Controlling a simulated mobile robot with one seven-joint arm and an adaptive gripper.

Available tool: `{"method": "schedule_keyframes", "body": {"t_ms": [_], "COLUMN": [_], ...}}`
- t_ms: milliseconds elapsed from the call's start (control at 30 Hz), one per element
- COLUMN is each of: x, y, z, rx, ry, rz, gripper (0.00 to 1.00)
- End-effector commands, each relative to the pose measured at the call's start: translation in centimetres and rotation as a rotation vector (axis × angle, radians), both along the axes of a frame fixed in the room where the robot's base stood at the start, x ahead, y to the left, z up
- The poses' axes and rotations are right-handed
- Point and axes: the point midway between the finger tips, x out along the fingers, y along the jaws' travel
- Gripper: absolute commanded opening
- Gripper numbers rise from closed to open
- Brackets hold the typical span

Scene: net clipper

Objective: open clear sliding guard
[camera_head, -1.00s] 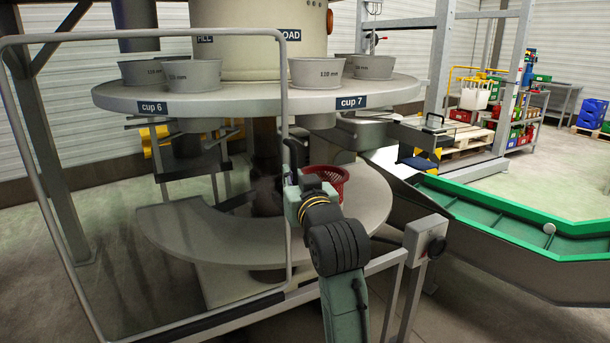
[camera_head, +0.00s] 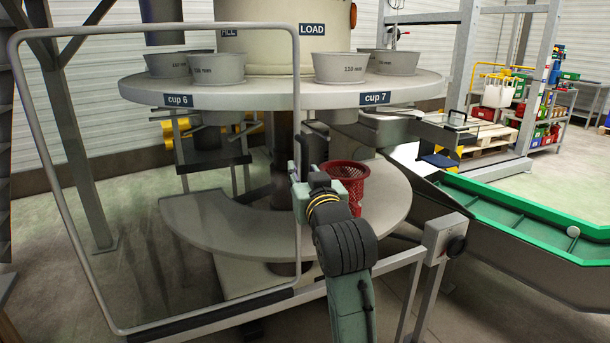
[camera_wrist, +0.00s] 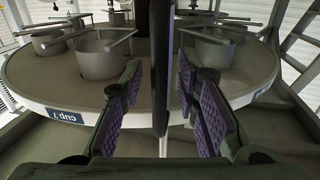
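The clear sliding guard (camera_head: 298,80) is a see-through panel in a rounded grey tube frame, standing upright in front of the round machine in the head view. My gripper (camera_head: 298,155) is at the guard's right upright, partly hidden by my own wrist. In the wrist view my gripper (camera_wrist: 162,105) is open, with a purple-padded finger on each side. The guard's upright bar (camera_wrist: 161,70) runs between the fingers, with visible gaps on both sides.
A round table (camera_head: 270,98) with grey cups stands behind the guard. A red basket (camera_head: 350,180) is on the lower grey shelf (camera_head: 230,235). A low rail with a switch box (camera_head: 445,232) is at right, beside a green conveyor (camera_head: 510,210). Open floor lies at left.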

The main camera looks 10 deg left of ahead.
Motion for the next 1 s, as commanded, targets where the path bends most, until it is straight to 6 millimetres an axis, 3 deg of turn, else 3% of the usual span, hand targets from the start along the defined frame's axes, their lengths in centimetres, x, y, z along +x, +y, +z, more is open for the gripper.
{"method": "schedule_keyframes", "body": {"t_ms": [333, 733, 1000], "x": [-0.3, -5.7, -6.9], "y": [-0.2, -2.7, -3.2], "z": [0.0, 0.1, 0.0], "rx": [0.0, 0.002, 0.0], "ry": [-0.001, -0.002, 0.0], "rz": [-0.001, -0.002, 0.0], "gripper": [0.31, 0.31, 0.31]}}
